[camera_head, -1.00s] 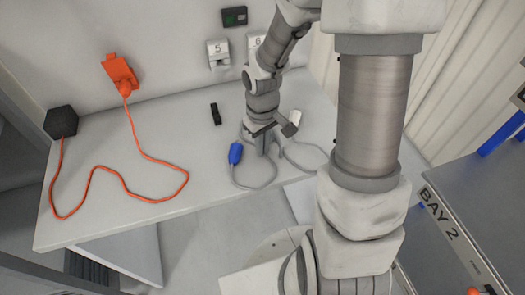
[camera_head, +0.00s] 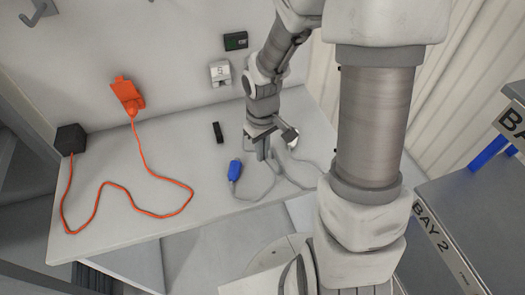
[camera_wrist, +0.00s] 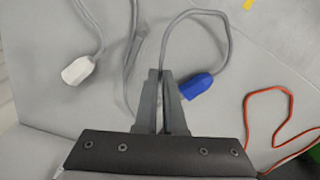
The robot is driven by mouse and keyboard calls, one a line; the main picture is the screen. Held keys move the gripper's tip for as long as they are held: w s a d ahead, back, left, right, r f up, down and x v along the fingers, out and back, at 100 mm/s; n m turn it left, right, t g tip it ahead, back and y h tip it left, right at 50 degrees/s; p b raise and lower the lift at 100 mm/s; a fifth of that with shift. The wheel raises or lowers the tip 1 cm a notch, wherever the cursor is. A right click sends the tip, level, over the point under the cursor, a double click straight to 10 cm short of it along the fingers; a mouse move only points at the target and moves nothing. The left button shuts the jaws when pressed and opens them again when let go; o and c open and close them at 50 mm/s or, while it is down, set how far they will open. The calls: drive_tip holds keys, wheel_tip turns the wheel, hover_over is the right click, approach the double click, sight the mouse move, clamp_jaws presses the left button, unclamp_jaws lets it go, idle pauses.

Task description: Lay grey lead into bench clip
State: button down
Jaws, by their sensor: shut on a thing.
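The grey lead (camera_head: 258,194) lies in loops on the bench, with a blue plug (camera_head: 235,170) at one end. The blue plug also shows in the wrist view (camera_wrist: 196,86), right of my fingers. A white plug (camera_wrist: 78,70) ends a grey stretch at left there. My gripper (camera_head: 263,157) points down at the bench and is shut on the grey lead. In the wrist view my fingers (camera_wrist: 162,74) are close together, with the lead running up from them. A small black bar (camera_head: 218,132), possibly the bench clip, lies left of my gripper; its shape is too small to tell.
An orange lead (camera_head: 120,185) winds over the left of the bench (camera_head: 165,220), from a black block (camera_head: 71,140) to an orange wall fitting (camera_head: 128,95). A white wall socket (camera_head: 220,73) is behind. A grey unit marked BAY 2 (camera_head: 455,215) stands at right.

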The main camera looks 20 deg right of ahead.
drive_tip(key=shift+r, duration=0.1)
drive_tip(key=shift+w+a+n, duration=0.5)
drive_tip(key=shift+w+a, duration=0.35)
drive_tip(key=shift+w, duration=0.3)
drive_tip(key=shift+w+a+n, duration=0.5)
drive_tip(key=shift+w+a, duration=0.4)
drive_tip(key=shift+w, duration=0.3)
drive_tip(key=shift+w+a+n, duration=0.5)
drive_tip(key=shift+w+a, duration=0.35)
drive_tip(key=shift+w, duration=0.3)
drive_tip(key=shift+w+a+n+p, duration=0.35)
drive_tip(key=shift+w+a+n, duration=0.3)
drive_tip(key=shift+w+a, duration=0.7)
drive_tip(key=shift+w+a+n+p, duration=0.3)
drive_tip(key=shift+w+a+n, duration=0.5)
drive_tip(key=shift+w, duration=1)
drive_tip(key=shift+w+a+n+p, duration=0.35)
drive_tip(key=shift+w+a+n, duration=0.2)
drive_tip(key=shift+w+a, duration=0.85)
drive_tip(key=shift+w+d, duration=0.15)
drive_tip(key=n+p, duration=0.1)
drive_tip(key=n, duration=0.2)
drive_tip(key=shift+r, duration=0.15)
drive_tip(key=n+p, duration=0.1)
drive_tip(key=n, duration=0.3)
drive_tip(key=shift+f+p, duration=0.2)
drive_tip(key=shift+p, duration=0.1)
drive_tip(key=shift+f, duration=0.2)
